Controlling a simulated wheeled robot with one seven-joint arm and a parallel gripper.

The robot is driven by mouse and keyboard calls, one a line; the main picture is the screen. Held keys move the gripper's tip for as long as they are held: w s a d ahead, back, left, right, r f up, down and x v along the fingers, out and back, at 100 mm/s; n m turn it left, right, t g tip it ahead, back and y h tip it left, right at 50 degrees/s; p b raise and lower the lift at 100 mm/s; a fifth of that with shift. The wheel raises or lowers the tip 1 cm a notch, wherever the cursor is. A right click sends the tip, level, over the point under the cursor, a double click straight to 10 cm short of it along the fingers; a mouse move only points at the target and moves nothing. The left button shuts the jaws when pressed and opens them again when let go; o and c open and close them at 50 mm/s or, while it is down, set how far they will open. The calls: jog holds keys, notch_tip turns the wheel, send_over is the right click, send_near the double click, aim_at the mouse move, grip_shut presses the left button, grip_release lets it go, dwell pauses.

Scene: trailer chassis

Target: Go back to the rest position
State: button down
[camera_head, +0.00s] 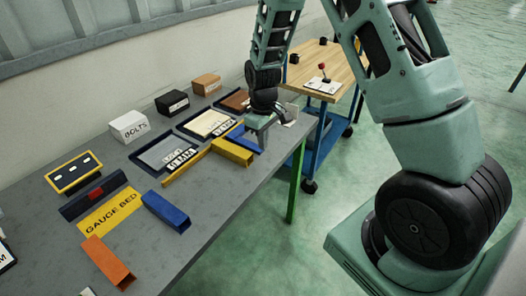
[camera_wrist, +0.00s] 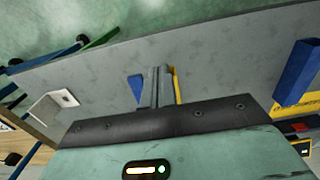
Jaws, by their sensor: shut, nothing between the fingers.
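My gripper (camera_head: 262,138) is at the far end of the grey workbench (camera_head: 215,215), low over the top beside a yellow block. In the wrist view its two grey fingers (camera_wrist: 160,72) are together with nothing between them. My arm reaches over the bench from the right.
On the bench lie a yellow block (camera_head: 232,152), a blue bar (camera_head: 166,212), an orange bar (camera_head: 108,263), a yellow gauge bed plate (camera_head: 112,210), trays and a white BOLTS box (camera_head: 129,126). A wooden-topped blue cart (camera_head: 335,70) stands beyond; green floor is open at right.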

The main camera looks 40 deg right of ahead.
jog(key=shift+r, duration=0.4)
